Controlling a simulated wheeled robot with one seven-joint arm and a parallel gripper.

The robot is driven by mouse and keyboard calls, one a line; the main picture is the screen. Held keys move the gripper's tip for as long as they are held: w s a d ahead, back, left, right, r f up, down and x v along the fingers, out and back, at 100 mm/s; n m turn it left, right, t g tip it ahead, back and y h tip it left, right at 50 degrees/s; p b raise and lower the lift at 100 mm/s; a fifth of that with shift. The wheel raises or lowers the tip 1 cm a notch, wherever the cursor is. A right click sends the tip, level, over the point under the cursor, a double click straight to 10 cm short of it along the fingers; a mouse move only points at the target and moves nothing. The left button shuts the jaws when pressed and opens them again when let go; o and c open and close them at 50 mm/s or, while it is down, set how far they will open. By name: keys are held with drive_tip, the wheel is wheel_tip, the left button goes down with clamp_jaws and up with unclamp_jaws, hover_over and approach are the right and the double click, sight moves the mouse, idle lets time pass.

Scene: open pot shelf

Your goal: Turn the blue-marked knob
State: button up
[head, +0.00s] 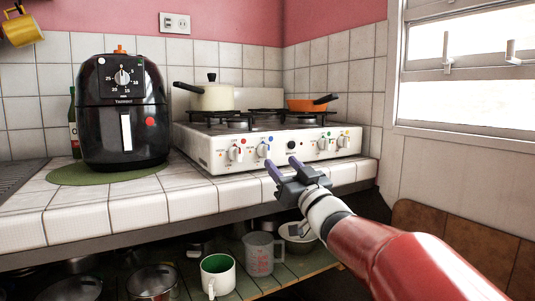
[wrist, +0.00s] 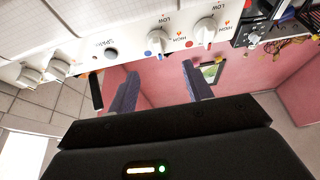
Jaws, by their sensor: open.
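The blue-marked knob (head: 263,150) is a pale knob, second from left on the white stove's front panel. In the wrist view the blue-marked knob (wrist: 157,41) has a blue dot beside it and shows above the gap between my fingertips. My gripper (head: 282,165) has purple fingers spread open and empty, in front of the panel and slightly right of and below the knob in the head view. The fingers of my gripper (wrist: 160,76) look apart from the knob in the wrist view. The exact distance is hard to tell.
A red-marked knob (head: 236,153) is just left, and a black spark button (head: 291,145) is to the right. Two more knobs are farther right. The stove (head: 210,150) carries a cream pot (head: 217,97) and an orange pan (head: 306,105). A black air fryer (head: 122,115) stands left.

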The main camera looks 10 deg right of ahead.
sight(269, 149)
drive_tip(key=p+x, duration=0.1)
drive_tip(key=x, duration=0.6)
drive_tip(key=shift+w+a, duration=0.1)
drive_tip(key=shift+w, duration=0.15)
